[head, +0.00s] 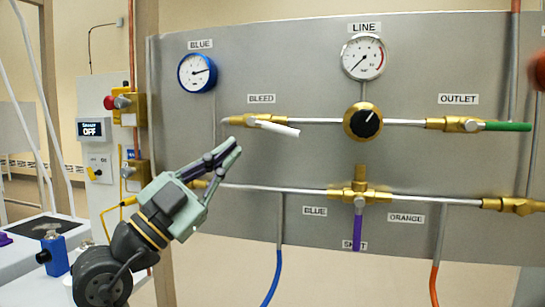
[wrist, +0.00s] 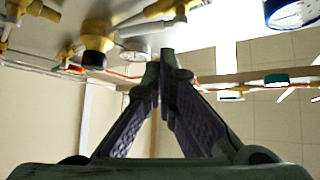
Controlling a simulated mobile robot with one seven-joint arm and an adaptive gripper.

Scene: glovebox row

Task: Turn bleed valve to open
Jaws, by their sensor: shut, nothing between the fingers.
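The bleed valve (head: 243,120) is a brass body under the BLEED label (head: 261,99) on the grey panel. Its white lever handle (head: 280,129) points right and tilts slightly down, nearly along the pipe. In the head view my gripper (head: 233,147) is below and slightly left of the valve, fingers pointing up and right. The fingers are together, with nothing between them, and show no contact with the lever. In the wrist view my gripper (wrist: 167,60) has its tips close together; brass fittings show beyond, and I cannot tell which one is the bleed valve.
A black-and-brass knob (head: 364,122) sits right of the valve, below the LINE gauge (head: 362,57). The green-handled outlet valve (head: 508,126) is farther right. A lower pipe (head: 290,190) with a purple-handled valve (head: 357,233) runs below. The blue gauge (head: 197,73) is up left.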

